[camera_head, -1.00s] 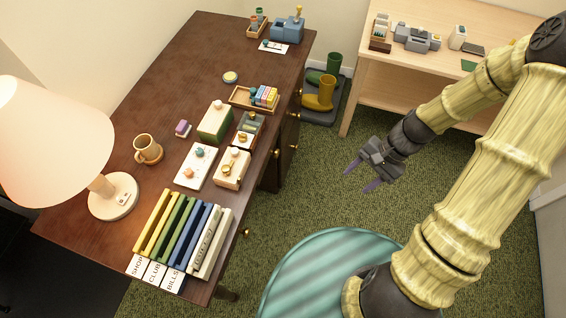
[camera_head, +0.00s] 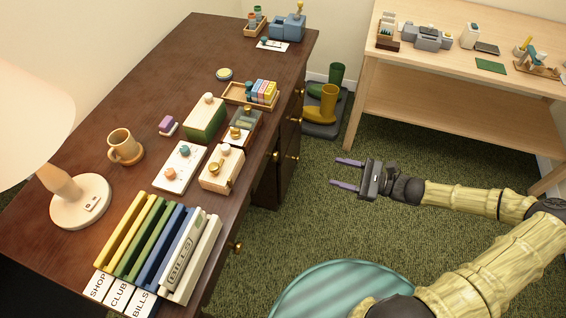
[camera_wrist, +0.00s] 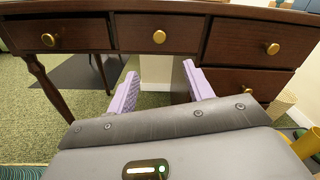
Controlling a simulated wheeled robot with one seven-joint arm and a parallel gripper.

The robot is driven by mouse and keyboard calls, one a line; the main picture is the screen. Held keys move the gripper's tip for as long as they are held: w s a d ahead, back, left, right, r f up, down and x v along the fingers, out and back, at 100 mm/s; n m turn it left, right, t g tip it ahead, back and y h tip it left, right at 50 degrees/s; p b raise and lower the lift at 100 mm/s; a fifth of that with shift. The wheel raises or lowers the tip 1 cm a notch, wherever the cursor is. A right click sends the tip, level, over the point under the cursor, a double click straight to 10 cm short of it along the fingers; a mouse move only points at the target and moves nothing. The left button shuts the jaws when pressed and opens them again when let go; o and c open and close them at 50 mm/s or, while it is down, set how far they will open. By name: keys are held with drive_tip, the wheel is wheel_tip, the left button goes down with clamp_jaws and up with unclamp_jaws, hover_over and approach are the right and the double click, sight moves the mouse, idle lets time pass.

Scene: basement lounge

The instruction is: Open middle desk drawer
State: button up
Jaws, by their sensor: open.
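The dark brown wooden desk (camera_head: 165,75) fills the left of the head view. In the wrist view its front has three top drawers in a row, and the middle drawer (camera_wrist: 185,33) is shut, with a round brass knob (camera_wrist: 159,36) at its centre. My gripper (camera_head: 338,172) is open and empty, with its two lilac fingers pointing at the desk front. It hangs over the carpet, clear of the desk. In the wrist view the fingers (camera_wrist: 160,70) lie below the middle drawer, with its knob above the gap between them.
The left drawer (camera_wrist: 75,36), right drawer (camera_wrist: 245,42) and a lower right drawer (camera_wrist: 225,83) are also shut. Yellow and green boots (camera_head: 322,108) stand on a mat beyond the desk. A pale wooden table (camera_head: 450,85) stands at the back right. Open carpet lies between my gripper and the desk.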

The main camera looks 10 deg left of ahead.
drive_tip(key=w+a+b, duration=0.1)
drive_tip(key=a, duration=1.6)
drive_tip(key=shift+w+a, duration=0.15)
drive_tip(key=shift+a, duration=0.05)
clamp_jaws()
